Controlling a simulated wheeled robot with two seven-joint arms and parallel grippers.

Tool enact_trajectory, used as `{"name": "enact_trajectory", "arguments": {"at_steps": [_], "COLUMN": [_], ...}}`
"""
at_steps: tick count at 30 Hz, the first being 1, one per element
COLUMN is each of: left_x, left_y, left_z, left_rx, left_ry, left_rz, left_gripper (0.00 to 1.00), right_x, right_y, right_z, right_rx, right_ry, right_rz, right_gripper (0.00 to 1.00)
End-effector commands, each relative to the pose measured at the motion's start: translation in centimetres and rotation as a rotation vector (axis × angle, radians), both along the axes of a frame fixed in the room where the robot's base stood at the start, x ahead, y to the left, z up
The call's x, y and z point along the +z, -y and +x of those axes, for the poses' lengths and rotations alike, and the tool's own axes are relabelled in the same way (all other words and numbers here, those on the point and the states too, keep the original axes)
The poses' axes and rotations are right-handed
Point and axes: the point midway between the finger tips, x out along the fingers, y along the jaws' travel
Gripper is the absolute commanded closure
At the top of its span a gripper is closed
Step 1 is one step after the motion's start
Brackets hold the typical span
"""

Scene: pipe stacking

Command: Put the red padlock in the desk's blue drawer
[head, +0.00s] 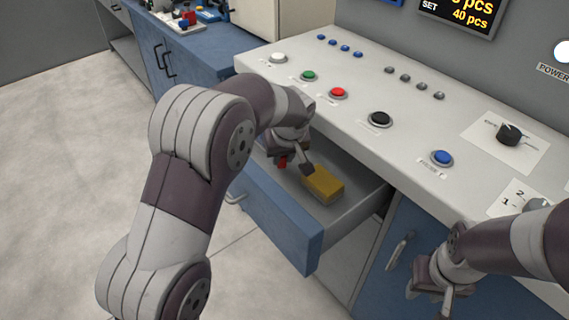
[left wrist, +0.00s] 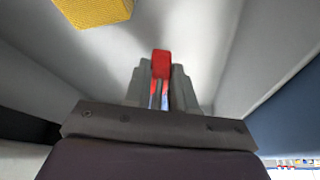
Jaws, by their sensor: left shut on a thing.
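The red padlock (head: 282,161) is between the fingers of my left gripper (head: 290,163), over the inside of the open blue drawer (head: 283,222). In the left wrist view my left gripper (left wrist: 159,88) is shut on the red padlock (left wrist: 161,64), whose shiny metal part shows between the fingers. I cannot tell whether the padlock touches the drawer floor. My right gripper (head: 429,297) is at the lower right, in front of the blue cabinet door, apart from the drawer. Its fingers are too small and turned to tell their opening.
A yellow block (head: 323,185) lies in the drawer, right of my left gripper; it also shows in the left wrist view (left wrist: 95,10). The desk top (head: 345,109) with several push buttons overhangs the drawer's back. Open floor (head: 60,170) lies to the left.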

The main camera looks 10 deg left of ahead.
Motion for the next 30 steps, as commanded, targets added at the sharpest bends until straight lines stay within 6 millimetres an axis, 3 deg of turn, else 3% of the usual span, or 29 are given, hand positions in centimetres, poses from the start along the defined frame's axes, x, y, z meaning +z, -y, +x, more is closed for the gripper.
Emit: {"name": "enact_trajectory", "arguments": {"at_steps": [1, 3, 14, 15, 17, 25, 30], "left_x": [-1.5, -2.3, -2.7, -2.6, -2.6, -2.4, 0.1], "left_y": [0.0, 0.0, 0.0, 0.0, 0.0, 0.0, 0.4], "left_z": [0.0, 0.0, 0.0, 0.0, 0.0, 0.0, -0.6], "left_rx": [-0.001, -0.001, 0.0, 0.0, -0.001, -0.001, -0.002], "left_ry": [-0.002, -0.002, 0.0, 0.0, 0.0, 0.0, 0.003], "left_rz": [0.002, 0.001, 0.0, 0.0, 0.0, 0.0, 0.0], "left_gripper": [1.0, 1.0, 1.0, 0.65, 0.49, 0.49, 0.49], "right_x": [-0.7, -0.8, -1.1, -1.0, -0.9, -0.8, 0.1], "right_y": [0.0, 0.0, 0.0, 0.0, 0.0, 0.0, 0.0], "right_z": [0.0, 0.0, 0.0, 0.0, 0.0, 0.0, 0.0], "right_rx": [0.0, 0.0, 0.0, 0.0, 0.0, 0.0, 0.0], "right_ry": [0.0, 0.0, 0.0, 0.0, 0.0, 0.0, 0.0], "right_rz": [0.0, 0.0, 0.0, 0.0, 0.0, 0.0, 0.0], "right_gripper": [0.63, 0.63, 0.63, 0.63, 0.63, 0.63, 0.63]}}
